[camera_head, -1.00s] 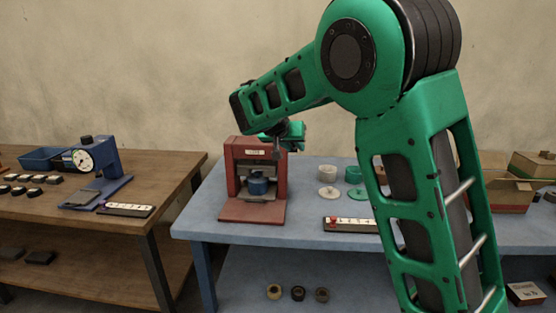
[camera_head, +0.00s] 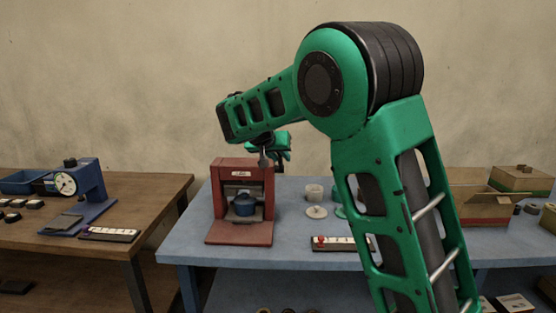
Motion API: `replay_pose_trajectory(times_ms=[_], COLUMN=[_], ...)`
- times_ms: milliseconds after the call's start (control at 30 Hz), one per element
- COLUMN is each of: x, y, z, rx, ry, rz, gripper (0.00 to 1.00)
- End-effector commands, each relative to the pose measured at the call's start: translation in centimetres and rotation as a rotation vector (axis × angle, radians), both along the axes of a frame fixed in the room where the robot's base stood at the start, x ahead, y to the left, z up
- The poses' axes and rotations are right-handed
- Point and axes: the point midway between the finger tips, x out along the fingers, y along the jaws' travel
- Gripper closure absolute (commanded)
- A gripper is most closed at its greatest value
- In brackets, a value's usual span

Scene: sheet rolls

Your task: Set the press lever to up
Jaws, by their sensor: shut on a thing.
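The red press (camera_head: 223,215) stands on the blue table, its open front facing me. A small grey piece shows below the gripper, against the press's top.
On the blue table (camera_head: 190,244), a labelled strip with a red marker (camera_head: 320,241) and white and green round pieces lie right of the press. Cardboard boxes (camera_head: 483,205) stand far right. A wooden table with a blue dial gauge (camera_head: 88,190) is left.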

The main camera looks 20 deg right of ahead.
Motion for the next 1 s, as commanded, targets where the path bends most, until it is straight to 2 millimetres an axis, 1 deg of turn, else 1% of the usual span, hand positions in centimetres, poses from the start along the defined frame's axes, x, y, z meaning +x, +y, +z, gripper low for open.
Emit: replay_pose_trajectory(times_ms=[33,67,100,367,467,567,900,1000], x=[0.3,0.3,0.2,0.1,-0.1,-0.7,-4.3,-5.1], y=[-0.4,-0.5,-0.4,-0.2,0.1,0.8,4.1,4.8], z=[0.6,0.6,0.6,0.4,0.6,1.2,4.9,5.8], rx=[-0.003,-0.004,-0.003,-0.002,-0.001,0.000,-0.001,-0.001], ry=[-0.017,-0.015,-0.015,-0.009,-0.009,-0.009,-0.010,-0.010], rz=[-0.005,-0.005,-0.005,-0.002,0.000,0.001,0.002,0.000], gripper=[0.69,0.62,0.57,0.57,0.57,0.57,0.57,0.57])
